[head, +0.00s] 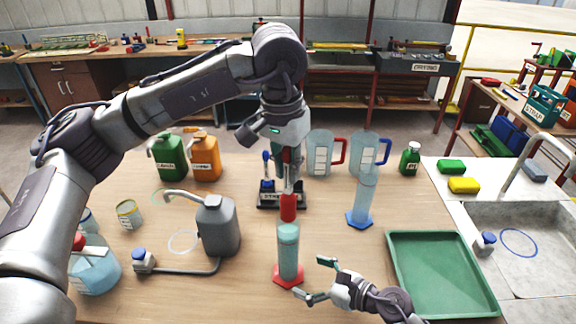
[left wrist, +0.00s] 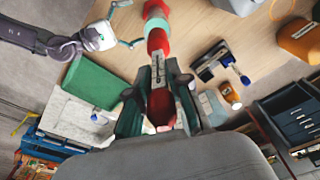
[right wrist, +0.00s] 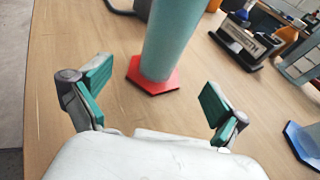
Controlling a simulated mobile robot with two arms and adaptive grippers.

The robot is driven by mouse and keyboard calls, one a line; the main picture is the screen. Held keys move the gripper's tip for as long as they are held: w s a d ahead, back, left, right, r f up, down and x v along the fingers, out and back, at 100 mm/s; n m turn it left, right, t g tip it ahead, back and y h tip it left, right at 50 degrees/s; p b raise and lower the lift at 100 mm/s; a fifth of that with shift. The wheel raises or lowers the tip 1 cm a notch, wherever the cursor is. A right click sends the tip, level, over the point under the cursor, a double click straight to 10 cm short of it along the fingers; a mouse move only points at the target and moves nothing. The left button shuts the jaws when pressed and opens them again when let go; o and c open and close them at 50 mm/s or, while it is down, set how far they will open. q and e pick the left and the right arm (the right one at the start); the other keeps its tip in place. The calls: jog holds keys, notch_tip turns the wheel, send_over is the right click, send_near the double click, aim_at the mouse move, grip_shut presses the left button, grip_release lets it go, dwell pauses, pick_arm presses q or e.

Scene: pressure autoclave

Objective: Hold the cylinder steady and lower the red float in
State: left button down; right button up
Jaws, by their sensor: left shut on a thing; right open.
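The teal cylinder (head: 288,254) stands upright on its red hexagonal base (head: 288,277); in the right wrist view it shows (right wrist: 170,42) beyond the fingertips. My left gripper (head: 290,178) is shut on the red float (head: 288,208) and holds it upright, right above the cylinder's mouth. In the left wrist view the float (left wrist: 158,42) points from the fingers (left wrist: 158,85) to the cylinder (left wrist: 157,24); whether its lower end is inside the rim I cannot tell. My right gripper (head: 318,278) is open and empty; its fingers (right wrist: 155,98) are apart and short of the cylinder's base.
A second cylinder on a blue base (head: 362,200) stands to the right, near a green tray (head: 398,279). A grey jug (head: 217,228) stands left of the teal cylinder. Behind are a dark stand (head: 283,199) and clear jugs (head: 319,155). The table between cylinder and tray is mostly free.

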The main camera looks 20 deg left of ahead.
aim_at(288, 220)
jog(key=shift+x, duration=2.8)
jog(key=c, duration=1.2)
jog(key=shift+c, duration=0.2)
pick_arm(q)
jog(key=shift+f, duration=0.1)
jog(key=shift+f, duration=6.25)
jog(key=shift+s+a+f, duration=0.1)
jog(key=shift+s+f, duration=0.05)
jog(key=shift+f, duration=0.4)
pick_arm(e)
jog(key=shift+s, duration=0.1)
pick_arm(q)
jog(key=c, duration=1)
grip_release()
jog(key=shift+c, duration=0.2)
jog(key=shift+o, duration=0.2)
jog(key=shift+f, duration=0.1)
